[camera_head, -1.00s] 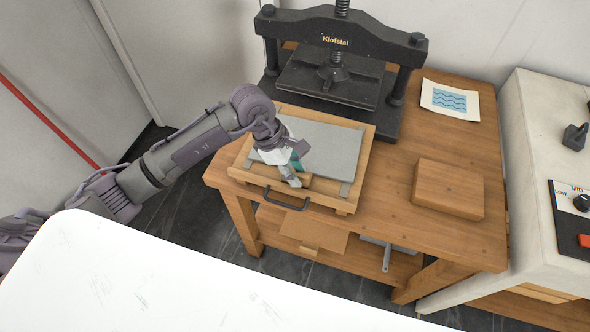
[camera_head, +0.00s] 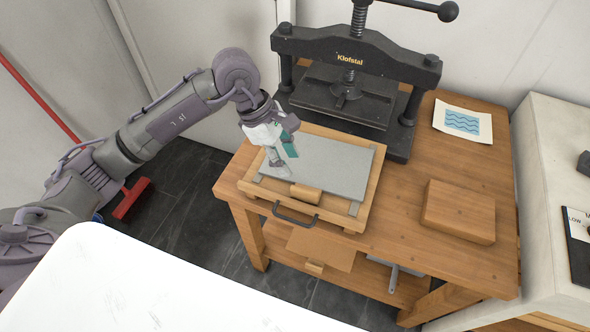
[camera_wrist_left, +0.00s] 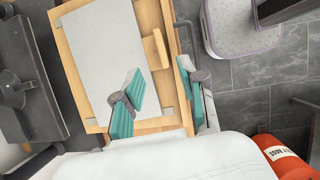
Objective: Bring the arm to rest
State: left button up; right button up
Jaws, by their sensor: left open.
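My left arm (camera_head: 165,125) reaches in from the left in the head view. Its gripper (camera_head: 283,157) is open and empty, above the left part of a wooden tray (camera_head: 368,197) that holds a grey slab (camera_head: 335,165). A small wooden block (camera_head: 305,193) lies at the slab's front edge, apart from the fingers. In the left wrist view the open fingers (camera_wrist_left: 160,95) show over the tray's end, with the block (camera_wrist_left: 155,48) beyond them. My right gripper is not in view.
A black press (camera_head: 350,60) stands behind the tray on the wooden table (camera_head: 400,220). A wooden box (camera_head: 458,211) and a printed sheet (camera_head: 462,121) lie to the right. A red container (camera_wrist_left: 283,155) shows on the floor in the wrist view.

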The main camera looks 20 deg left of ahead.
pick_arm(q)
jog(key=shift+a+r, duration=0.2)
jog(key=shift+r, duration=0.35)
